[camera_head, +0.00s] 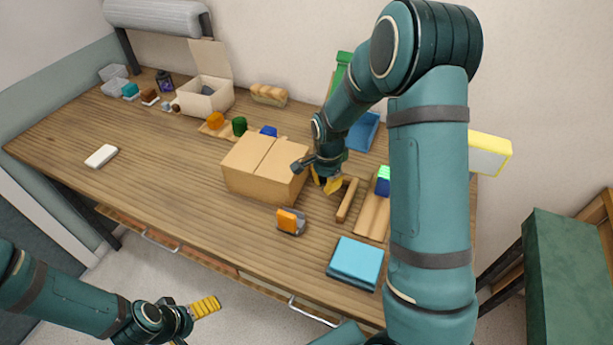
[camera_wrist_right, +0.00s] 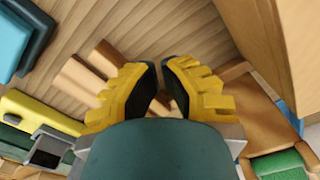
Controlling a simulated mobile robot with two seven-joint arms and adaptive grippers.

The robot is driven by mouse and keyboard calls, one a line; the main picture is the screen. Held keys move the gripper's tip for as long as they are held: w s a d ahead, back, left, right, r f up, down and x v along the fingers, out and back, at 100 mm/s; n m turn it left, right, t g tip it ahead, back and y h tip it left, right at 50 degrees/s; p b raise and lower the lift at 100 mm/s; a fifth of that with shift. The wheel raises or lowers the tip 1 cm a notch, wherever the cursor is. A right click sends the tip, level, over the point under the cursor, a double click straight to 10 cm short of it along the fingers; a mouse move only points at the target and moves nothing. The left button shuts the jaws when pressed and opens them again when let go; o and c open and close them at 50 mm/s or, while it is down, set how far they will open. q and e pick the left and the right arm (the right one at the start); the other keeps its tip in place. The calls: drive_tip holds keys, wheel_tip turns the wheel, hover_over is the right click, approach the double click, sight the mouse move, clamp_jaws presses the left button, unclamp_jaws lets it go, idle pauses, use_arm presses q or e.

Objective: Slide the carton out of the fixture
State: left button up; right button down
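The tan cardboard carton (camera_head: 248,178) sits closed on the table, left of my right gripper. A large tan surface (camera_wrist_right: 262,45) at the upper right of the right wrist view looks like its side. My right gripper (camera_head: 326,182) is beside the carton's right side. Its yellow fingers (camera_wrist_right: 160,75) are slightly apart, with nothing visible between them. Wooden bars (camera_head: 346,200) lie just right of it; I cannot tell whether they belong to the fixture. My left gripper (camera_head: 205,306) is in front of the table, away from the carton; its finger gap is not clear.
An orange and grey object (camera_head: 290,221) lies in front of the carton. A blue block (camera_head: 356,262) is near the front right edge. Colored blocks (camera_head: 239,126) stand behind the carton, and an open box (camera_head: 203,97) farther left. The left tabletop is mostly clear around a white object (camera_head: 101,156).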

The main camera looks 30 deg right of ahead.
wheel_tip(320, 180, up, 12)
drive_tip(key=p, duration=0.9)
idle(0.3)
